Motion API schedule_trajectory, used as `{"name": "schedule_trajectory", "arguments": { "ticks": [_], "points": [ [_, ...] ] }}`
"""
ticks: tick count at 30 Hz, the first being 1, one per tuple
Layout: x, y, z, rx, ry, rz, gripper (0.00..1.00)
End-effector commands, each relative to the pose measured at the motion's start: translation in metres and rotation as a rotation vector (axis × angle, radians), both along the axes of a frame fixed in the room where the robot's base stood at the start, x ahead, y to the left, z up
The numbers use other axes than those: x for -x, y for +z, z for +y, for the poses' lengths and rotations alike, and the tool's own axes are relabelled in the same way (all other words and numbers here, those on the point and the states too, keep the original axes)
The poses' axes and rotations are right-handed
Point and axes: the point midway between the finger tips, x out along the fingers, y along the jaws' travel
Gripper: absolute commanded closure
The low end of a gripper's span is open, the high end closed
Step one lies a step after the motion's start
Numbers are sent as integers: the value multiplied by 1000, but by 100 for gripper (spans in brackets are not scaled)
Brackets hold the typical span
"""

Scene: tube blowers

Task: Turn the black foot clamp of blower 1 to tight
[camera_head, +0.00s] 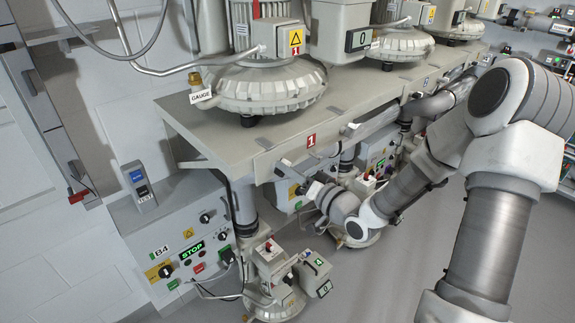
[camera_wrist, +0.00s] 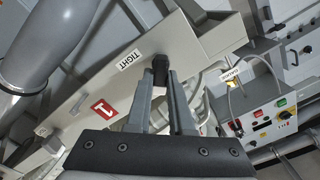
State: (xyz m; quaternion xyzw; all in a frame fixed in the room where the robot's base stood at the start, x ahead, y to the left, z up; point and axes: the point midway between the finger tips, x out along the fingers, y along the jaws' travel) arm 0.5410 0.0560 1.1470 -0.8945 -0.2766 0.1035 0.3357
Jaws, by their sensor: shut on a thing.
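The black foot clamp (camera_wrist: 160,65) shows in the wrist view on the pale beam of the bench, beside a white TIGHT label (camera_wrist: 128,60) and a red number 1 plate (camera_wrist: 103,108). My gripper (camera_wrist: 161,80) has its two grey fingers closed around the black clamp. Most of the clamp is hidden between the fingertips, so its exact angle is hard to read. In the head view, my gripper (camera_head: 298,182) reaches under the front edge of the bench, below the red 1 plate (camera_head: 311,140). The clamp cannot be made out there. Blower 1 (camera_head: 265,85) stands on the bench above.
The bench top (camera_head: 230,140) overhangs my gripper. A small pump (camera_head: 275,270) is on the floor below. A thick grey pipe (camera_wrist: 45,45) runs at the wrist view's upper left. Open floor lies at the lower right.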

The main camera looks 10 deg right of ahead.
Motion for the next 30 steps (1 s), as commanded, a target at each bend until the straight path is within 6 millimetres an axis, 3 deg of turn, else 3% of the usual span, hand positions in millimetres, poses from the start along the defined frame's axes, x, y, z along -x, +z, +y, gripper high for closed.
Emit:
{"name": "schedule_trajectory", "arguments": {
  "ticks": [18,30],
  "points": [
    [-2,-4,-3,-476,-1,325,100],
    [-2,-8,-4,-668,0,457,100]
  ]
}}
